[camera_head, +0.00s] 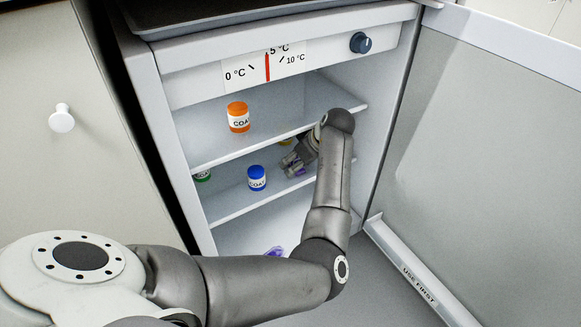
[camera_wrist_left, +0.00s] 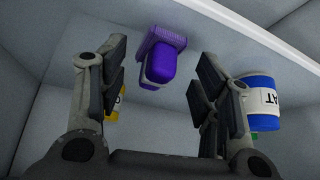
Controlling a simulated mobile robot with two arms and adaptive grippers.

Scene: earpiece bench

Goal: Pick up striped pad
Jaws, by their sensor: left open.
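My left gripper (camera_head: 291,165) reaches into the middle level of the open cooler, beside the blue jar. In the left wrist view its two fingers (camera_wrist_left: 161,68) stand wide apart and empty. A purple block (camera_wrist_left: 160,62) with a ridged, stripe-like plate shows in the space between the fingertips, apart from both. I cannot tell surely whether this is the striped pad. In the head view, small purple patches show at the gripper, partly hidden by its fingers. Another purple item (camera_head: 274,252) lies at the cooler's bottom, partly hidden by my left arm. My right gripper is out of view.
A blue jar (camera_head: 257,178) stands left of the gripper, close to one finger in the wrist view (camera_wrist_left: 262,100). An orange jar (camera_head: 238,117) is on the shelf above. Green and yellow items (camera_head: 286,142) are partly hidden. The cooler door (camera_head: 480,130) stands open right.

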